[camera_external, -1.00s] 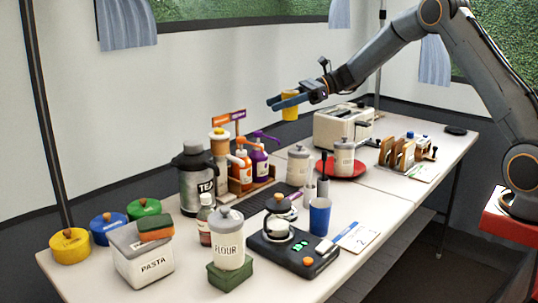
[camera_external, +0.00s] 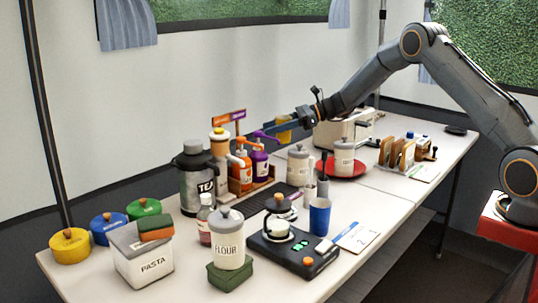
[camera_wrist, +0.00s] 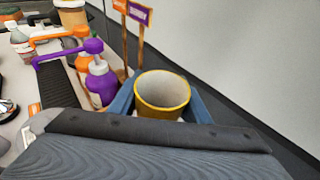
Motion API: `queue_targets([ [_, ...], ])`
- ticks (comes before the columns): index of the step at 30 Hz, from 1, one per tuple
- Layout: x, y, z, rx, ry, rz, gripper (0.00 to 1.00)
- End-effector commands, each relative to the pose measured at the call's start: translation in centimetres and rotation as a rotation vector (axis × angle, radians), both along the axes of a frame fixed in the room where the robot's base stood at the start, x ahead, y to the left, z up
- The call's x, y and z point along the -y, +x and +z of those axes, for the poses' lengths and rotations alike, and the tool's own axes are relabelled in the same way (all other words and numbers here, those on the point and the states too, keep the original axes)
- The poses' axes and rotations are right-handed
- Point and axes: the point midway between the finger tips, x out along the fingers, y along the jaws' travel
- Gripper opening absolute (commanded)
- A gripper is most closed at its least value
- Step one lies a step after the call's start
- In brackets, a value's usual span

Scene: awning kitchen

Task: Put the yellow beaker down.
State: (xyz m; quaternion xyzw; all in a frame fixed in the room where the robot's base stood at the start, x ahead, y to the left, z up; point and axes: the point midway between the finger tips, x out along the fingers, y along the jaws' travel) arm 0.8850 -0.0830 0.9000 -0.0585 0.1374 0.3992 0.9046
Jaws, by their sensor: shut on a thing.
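The yellow beaker (camera_wrist: 163,98) is upright between the two blue fingers of my gripper (camera_wrist: 160,105) in the wrist view, its open top facing the camera. In the external view my gripper (camera_external: 283,127) is shut on the beaker (camera_external: 284,135), beyond the pump bottles and left of the toaster. The fingers partly cover the beaker there. I cannot tell whether its bottom touches the table.
Orange and purple pump bottles (camera_external: 258,162) stand in a rack just left of the beaker, with sign sticks (camera_wrist: 134,30) close by. A cream toaster (camera_external: 340,129) is to the right. White canisters (camera_external: 298,166) stand in front. The wall is close behind.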

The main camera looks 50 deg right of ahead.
Motion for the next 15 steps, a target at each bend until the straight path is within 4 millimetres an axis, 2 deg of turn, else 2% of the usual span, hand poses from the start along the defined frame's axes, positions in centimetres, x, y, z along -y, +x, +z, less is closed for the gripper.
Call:
queue_targets([
  [1, 0.0, -0.1, -1.1, -0.004, 0.003, -0.001, 0.22],
  [6, 0.0, 0.0, -4.0, -0.003, 0.001, 0.0, 0.22],
  [15, 0.0, -0.1, -6.6, -0.002, 0.002, 0.0, 0.22],
])
